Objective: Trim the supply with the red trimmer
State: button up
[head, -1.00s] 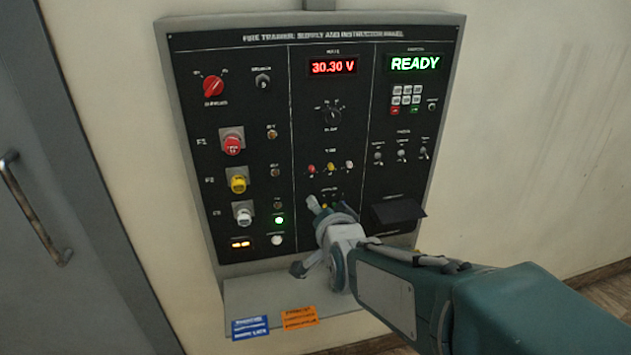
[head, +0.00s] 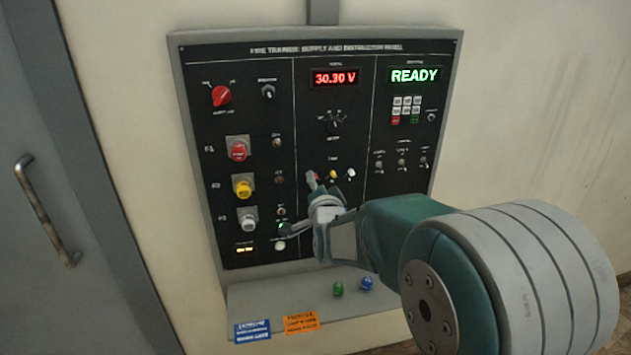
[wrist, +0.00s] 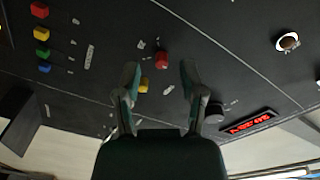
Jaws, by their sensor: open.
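The red trimmer (wrist: 162,61) is a small red knob on the black panel, seen in the wrist view. It lies in the gap between my fingertips (wrist: 160,71), nearer the right one, and I see no finger closed on it. The wrist view does not show clearly how far in front of it the fingers are. In the head view my gripper (head: 310,200) is open in front of the trim row and partly hides the red trimmer. The supply display (head: 335,78) reads about 30.30 V in red.
A yellow trimmer (head: 333,174) and a white trimmer (head: 350,173) sit to the right of the red one. A round selector (head: 334,124) is above. Large red, yellow and white knobs line the panel's left. A grey shelf (head: 255,297) juts out below. The green display (head: 415,75) reads READY.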

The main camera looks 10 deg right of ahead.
jog(key=shift+w, duration=0.75)
grip_shut()
